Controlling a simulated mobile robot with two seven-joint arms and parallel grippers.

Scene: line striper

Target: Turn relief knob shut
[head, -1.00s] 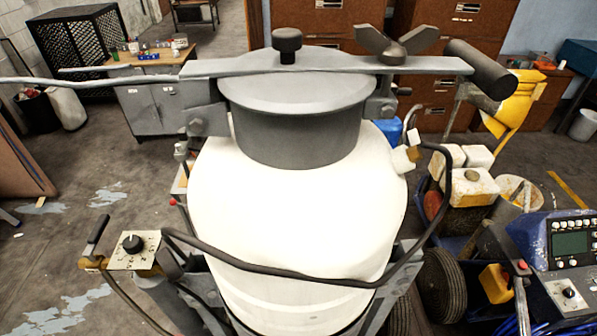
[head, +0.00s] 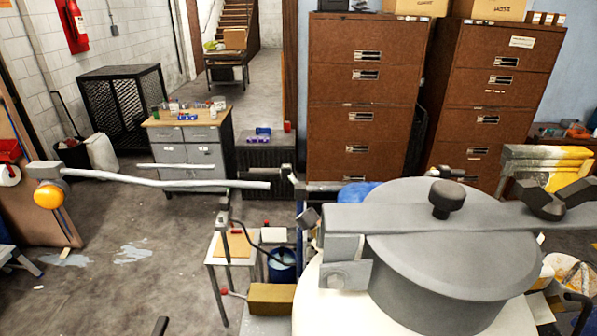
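The line striper's grey tank lid (head: 450,255) is at the lower right of the head view, with a flat grey bar (head: 400,218) across its top. A round black knob (head: 447,198) stands upright on this bar. A dark winged knob (head: 545,200) sits at the bar's right end, partly cut by the picture edge. The frames do not mark which of these is the relief knob. The white tank (head: 310,305) below the lid is mostly out of frame. Neither of my grippers shows in the view.
A long pale rod (head: 165,181) reaches left from the machine, near an orange ball (head: 48,195). A small table (head: 230,246) stands left of the tank. Brown filing cabinets (head: 360,90) and a grey workbench (head: 188,140) stand behind. The floor at left is mostly clear.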

